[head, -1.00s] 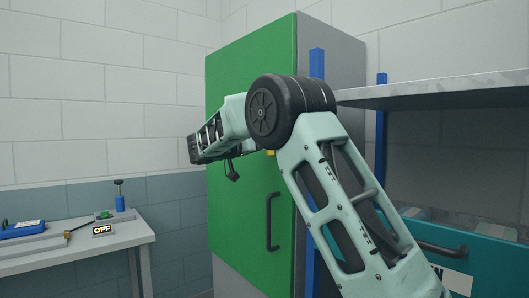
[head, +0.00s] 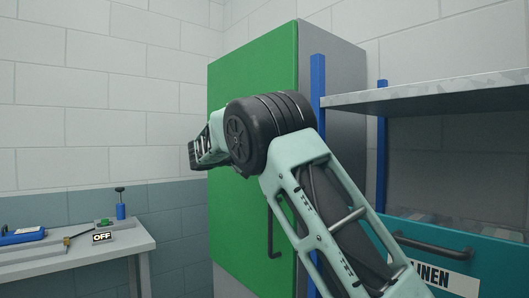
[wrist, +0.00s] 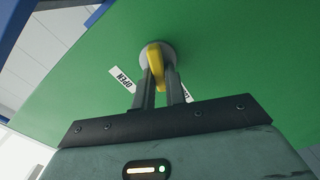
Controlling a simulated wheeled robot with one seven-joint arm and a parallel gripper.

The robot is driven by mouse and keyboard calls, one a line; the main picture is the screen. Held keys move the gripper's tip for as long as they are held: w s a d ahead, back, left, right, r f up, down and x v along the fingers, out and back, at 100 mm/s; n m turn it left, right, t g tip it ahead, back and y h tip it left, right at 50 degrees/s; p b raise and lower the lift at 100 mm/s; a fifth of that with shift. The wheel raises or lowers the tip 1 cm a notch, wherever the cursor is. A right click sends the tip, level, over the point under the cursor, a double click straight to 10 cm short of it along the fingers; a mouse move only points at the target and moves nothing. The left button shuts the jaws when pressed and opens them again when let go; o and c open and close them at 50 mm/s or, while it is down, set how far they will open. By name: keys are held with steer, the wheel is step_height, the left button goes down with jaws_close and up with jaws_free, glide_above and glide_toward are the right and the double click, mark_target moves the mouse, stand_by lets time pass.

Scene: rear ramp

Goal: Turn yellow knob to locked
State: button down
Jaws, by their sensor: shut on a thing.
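The yellow knob (wrist: 155,58) sits on a round grey base (wrist: 171,55) on the green cabinet door (wrist: 230,60), in the wrist view. My gripper (wrist: 161,80) is shut on the knob, with one finger on each side of it. An "OPEN" label (wrist: 122,79) lies left of the knob. A second label (wrist: 187,95) on the right is mostly hidden behind a finger. The knob looks nearly in line with the fingers. In the head view the green door (head: 240,90) shows, but my arm hides the knob and gripper.
A black door handle (head: 271,235) is low on the green door. A grey shelf (head: 430,93) with blue posts and a teal drawer marked "LINEN" (head: 437,275) stand at right. A bench (head: 75,262) with an "OFF" sign (head: 103,237) is at left.

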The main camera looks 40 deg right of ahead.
steer(key=shift+f+n+p, duration=0.15)
steer(key=shift+n+p, duration=0.6)
steer(key=shift+n, duration=1.35)
steer(key=shift+w, duration=0.1)
steer(key=c, duration=1.4)
jaws_free()
steer(key=shift+f, duration=0.1)
steer(key=shift+c, duration=0.2)
steer(key=shift+a, duration=0.1)
steer(key=a+b, duration=0.3)
steer(key=a, duration=1.4)
steer(key=shift+w+a, duration=0.15)
steer(key=shift+w, duration=0.3)
